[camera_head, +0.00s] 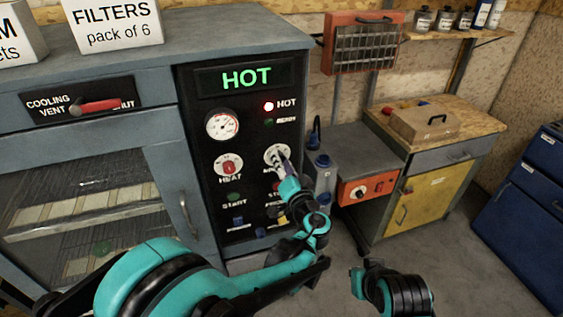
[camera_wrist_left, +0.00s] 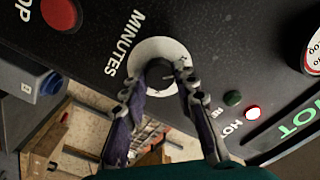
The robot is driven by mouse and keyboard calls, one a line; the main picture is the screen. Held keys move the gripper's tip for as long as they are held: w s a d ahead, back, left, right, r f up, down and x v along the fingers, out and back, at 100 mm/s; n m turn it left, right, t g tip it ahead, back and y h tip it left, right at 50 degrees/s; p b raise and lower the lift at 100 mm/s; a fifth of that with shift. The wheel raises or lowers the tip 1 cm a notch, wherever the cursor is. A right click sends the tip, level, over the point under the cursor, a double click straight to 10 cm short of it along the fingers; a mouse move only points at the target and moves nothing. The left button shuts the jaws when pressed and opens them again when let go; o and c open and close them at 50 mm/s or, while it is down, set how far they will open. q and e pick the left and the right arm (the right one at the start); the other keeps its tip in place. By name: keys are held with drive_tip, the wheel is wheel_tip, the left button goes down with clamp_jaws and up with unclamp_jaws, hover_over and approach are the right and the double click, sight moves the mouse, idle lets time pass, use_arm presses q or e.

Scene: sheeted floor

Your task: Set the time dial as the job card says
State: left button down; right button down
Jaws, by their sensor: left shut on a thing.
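The time dial, marked MINUTES, is a dark knob on a white round plate (camera_head: 270,150) on the black oven panel. In the left wrist view the knob (camera_wrist_left: 160,70) sits between my fingertips. My left gripper (camera_head: 281,161) is shut on the knob; it also shows in the left wrist view (camera_wrist_left: 157,88). The fingers hide much of the plate's scale, so the setting cannot be read. Part of my right arm (camera_head: 395,292) shows low in the head view, and its fingers are not clear. I cannot make out a readable job card.
The panel has a lit HOT display (camera_head: 247,77), a gauge (camera_head: 222,125), a red HEAT dial (camera_head: 229,164) and a green START button (camera_head: 234,199). A blue-capped grey container (camera_head: 322,178) stands just right of the panel. A wooden-topped bench (camera_head: 470,128) is beyond.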

use_arm(q)
drive_tip(key=shift+n, duration=1.3)
drive_tip(key=c, duration=1.2)
unclamp_jaws()
drive_tip(key=v, duration=0.7)
drive_tip(key=shift+s, duration=0.25)
